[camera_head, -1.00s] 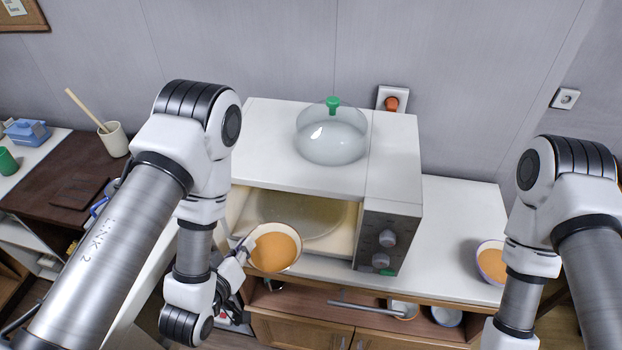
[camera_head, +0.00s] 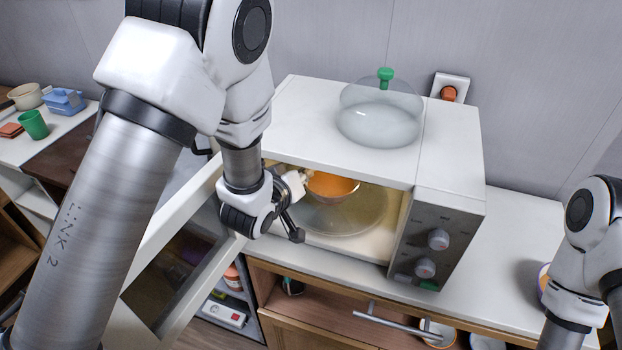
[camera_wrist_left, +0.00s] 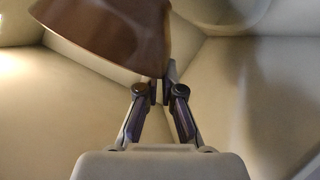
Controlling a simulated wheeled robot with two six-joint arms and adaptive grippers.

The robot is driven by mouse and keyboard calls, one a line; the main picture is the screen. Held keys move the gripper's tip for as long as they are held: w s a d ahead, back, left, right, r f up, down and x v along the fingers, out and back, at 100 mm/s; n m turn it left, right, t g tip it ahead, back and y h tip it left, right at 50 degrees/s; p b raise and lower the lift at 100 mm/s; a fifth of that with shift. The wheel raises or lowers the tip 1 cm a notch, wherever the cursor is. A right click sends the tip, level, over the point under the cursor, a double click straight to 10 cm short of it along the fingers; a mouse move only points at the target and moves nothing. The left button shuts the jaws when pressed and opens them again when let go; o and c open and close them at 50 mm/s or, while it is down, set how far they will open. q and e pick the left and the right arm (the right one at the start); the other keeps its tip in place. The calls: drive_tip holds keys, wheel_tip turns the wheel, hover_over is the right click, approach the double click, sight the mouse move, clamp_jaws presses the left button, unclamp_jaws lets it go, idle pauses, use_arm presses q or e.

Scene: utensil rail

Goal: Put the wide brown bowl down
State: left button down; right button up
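The wide brown bowl (camera_head: 333,188), with orange contents, is inside the open microwave, over the left part of the round glass turntable (camera_head: 345,220). The microwave roof's front edge hides its far side. I cannot tell whether it touches the turntable. My left gripper (camera_head: 300,182) reaches into the opening from the left and meets the bowl at its left side. In the left wrist view, the bowl's brown wall (camera_wrist_left: 110,30) fills the upper left and its edge lies at the closed-in fingertips (camera_wrist_left: 163,84). My right gripper is out of the picture; only my right arm shows.
The microwave (camera_head: 450,200) has its door (camera_head: 165,265) swung open at the left, close to my left arm. A glass dome with a green knob (camera_head: 385,77) stands on top. Another bowl (camera_head: 543,279) is mostly hidden behind my right arm.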

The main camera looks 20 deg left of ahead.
sight(330, 184)
use_arm(q)
drive_tip(key=w, duration=0.4)
drive_tip(key=shift+d, duration=0.25)
drive_tip(key=shift+w+f, duration=0.2)
drive_tip(key=shift+f, duration=0.2)
wheel_tip(330, 184, down, 3)
drive_tip(key=b, duration=0.3)
drive_tip(key=shift+s, duration=0.15)
drive_tip(key=c, duration=1.3)
unclamp_jaws()
